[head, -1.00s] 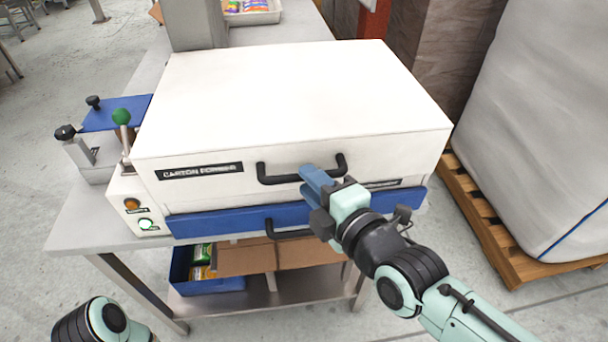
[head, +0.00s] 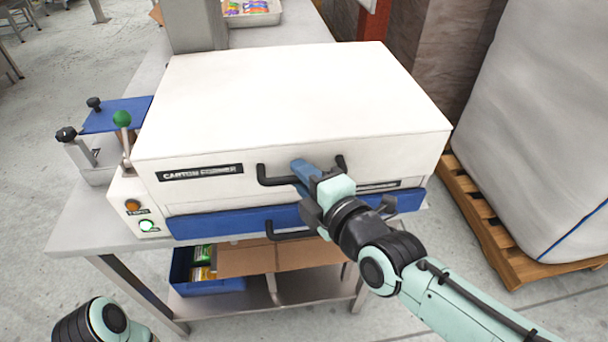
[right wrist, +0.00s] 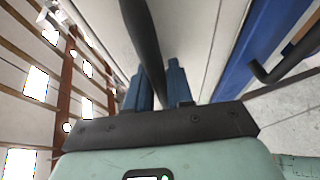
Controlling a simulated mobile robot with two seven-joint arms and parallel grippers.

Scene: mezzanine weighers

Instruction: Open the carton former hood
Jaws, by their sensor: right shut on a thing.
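The carton former is a white box with a closed hood (head: 290,95) and a name label on its front. A black bar handle (head: 272,180) runs across the hood's front. My right gripper (head: 302,172) is at this handle, its blue fingers on either side of the bar. In the right wrist view the dark handle bar (right wrist: 142,35) passes between the two fingers (right wrist: 155,85), and the gripper is shut on it. The hood is down over the blue drawer front (head: 240,220). My left gripper is out of view; only part of my left arm shows at the lower left.
The blue drawer has its own black handle (head: 290,232) just below. A green-knobbed lever (head: 122,120) and lit buttons stand at the left. A blue bin (head: 185,270) and cardboard lie on the lower shelf. A wrapped bulk bag (head: 540,120) on a pallet stands right.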

